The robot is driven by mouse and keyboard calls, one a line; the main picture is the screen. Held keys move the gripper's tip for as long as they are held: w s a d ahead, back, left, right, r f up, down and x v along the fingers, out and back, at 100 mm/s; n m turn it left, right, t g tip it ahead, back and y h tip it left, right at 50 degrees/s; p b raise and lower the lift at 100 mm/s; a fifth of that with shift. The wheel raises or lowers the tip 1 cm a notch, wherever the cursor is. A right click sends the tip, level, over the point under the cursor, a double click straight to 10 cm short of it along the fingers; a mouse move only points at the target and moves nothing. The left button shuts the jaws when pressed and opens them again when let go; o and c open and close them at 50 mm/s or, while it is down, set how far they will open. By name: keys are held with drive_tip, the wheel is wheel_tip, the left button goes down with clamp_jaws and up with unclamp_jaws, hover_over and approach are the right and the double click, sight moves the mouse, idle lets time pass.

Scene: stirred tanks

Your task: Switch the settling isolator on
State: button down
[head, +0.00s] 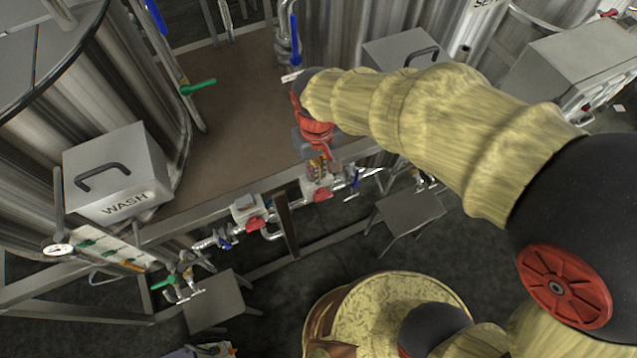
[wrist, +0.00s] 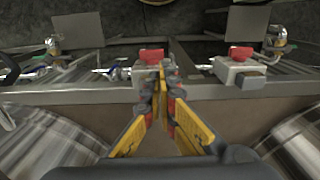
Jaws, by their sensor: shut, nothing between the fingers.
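Two grey isolator boxes with red handles sit along the front rail of the platform. In the head view one box (head: 247,207) is left of the other (head: 311,184). No legible label shows which is the settling one. My gripper (head: 319,172) is shut and empty, its fingertips over the right-hand box in the head view and partly hiding it. In the wrist view my gripper (wrist: 161,84) points at the left box (wrist: 143,72), in front of its red handle (wrist: 151,55). I cannot tell whether it touches. The other box (wrist: 240,73) stands clear to the right.
A tank hatch box marked WASH (head: 118,183) stands at left. A tank at upper right bears a partly hidden label starting "SE" (head: 489,3). Pipes with blue valve handles (head: 225,241) run by the rail. Grey stools (head: 213,301) stand on the floor beyond.

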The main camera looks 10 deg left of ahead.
sight(315, 200)
wheel_tip(315, 200, down, 14)
drive_tip(key=shift+r+b, duration=0.25)
drive_tip(key=shift+b, duration=0.15)
drive_tip(key=shift+s+a+f+t+h+b, duration=0.15)
drive_tip(key=shift+a+f+t+h+b, duration=0.1)
drive_tip(key=shift+t+h+b, duration=0.3)
drive_tip(key=shift+s+a+f+t+h+b, duration=0.1)
drive_tip(key=shift+a+t+h+b, duration=0.15)
drive_tip(key=shift+h+b, duration=0.35)
idle(0.5)
drive_tip(key=shift+s+a+f+h+b, duration=0.1)
drive_tip(key=shift+f+h+b, duration=0.05)
drive_tip(key=shift+h+b, duration=0.35)
drive_tip(key=shift+t, duration=0.3)
drive_tip(key=shift+s+a+f+t+h+b, duration=0.15)
drive_tip(key=shift+t+h+b, duration=0.1)
drive_tip(key=shift+h+b, duration=0.35)
drive_tip(key=shift+w+f+t+h+b, duration=0.15)
drive_tip(key=shift+t+h+b, duration=0.1)
drive_tip(key=shift+h+b, duration=0.35)
drive_tip(key=shift+s+a+f+t+h+b, duration=0.15)
drive_tip(key=shift+f+t+h+b, duration=0.2)
drive_tip(key=shift+h+b, duration=0.3)
drive_tip(key=shift+s+a+f+t+h+b, duration=0.1)
drive_tip(key=shift+f+t+h+b, duration=0.1)
drive_tip(key=shift+t+h+b, duration=0.45)
idle(2.0)
